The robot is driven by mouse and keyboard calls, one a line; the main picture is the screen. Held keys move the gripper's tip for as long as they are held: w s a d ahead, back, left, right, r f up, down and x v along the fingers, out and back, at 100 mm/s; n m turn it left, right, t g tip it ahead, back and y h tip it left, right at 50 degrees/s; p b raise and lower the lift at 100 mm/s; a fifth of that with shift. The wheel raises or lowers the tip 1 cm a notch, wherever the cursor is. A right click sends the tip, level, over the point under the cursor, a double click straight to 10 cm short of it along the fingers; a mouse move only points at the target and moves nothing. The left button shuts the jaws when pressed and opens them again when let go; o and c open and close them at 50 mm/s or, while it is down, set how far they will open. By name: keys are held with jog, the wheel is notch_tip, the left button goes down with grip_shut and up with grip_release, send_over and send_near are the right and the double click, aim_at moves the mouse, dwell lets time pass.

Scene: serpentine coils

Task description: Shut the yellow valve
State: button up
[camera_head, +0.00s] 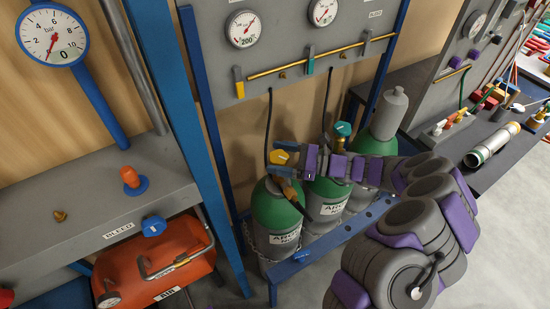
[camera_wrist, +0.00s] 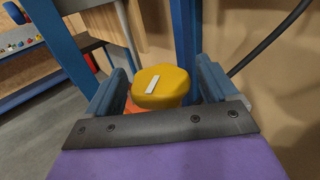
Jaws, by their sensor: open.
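The yellow valve (camera_head: 278,157) is a rounded knob with a white bar mark. It sits at the top of the left green gas cylinder (camera_head: 275,207). In the wrist view the yellow valve (camera_wrist: 161,88) lies between the two blue-grey fingers of my gripper (camera_wrist: 158,86), with a finger on each side. My gripper (camera_head: 288,158) is open at the valve in the head view. Whether either finger touches the knob cannot be told. The valve's lower part is hidden behind the gripper's edge in the wrist view.
More cylinders stand to the right, one with a teal valve (camera_head: 343,129). A blue post (camera_head: 172,70) rises to the left. A dark hose (camera_head: 267,120) hangs just behind the yellow valve. An orange tank (camera_head: 150,262) and blue knob (camera_head: 153,226) are at lower left.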

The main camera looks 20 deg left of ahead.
jog(key=shift+s+a+r, duration=0.1)
jog(key=shift+a, duration=0.4)
jog(key=shift+c, duration=0.2)
jog(key=c, duration=0.9)
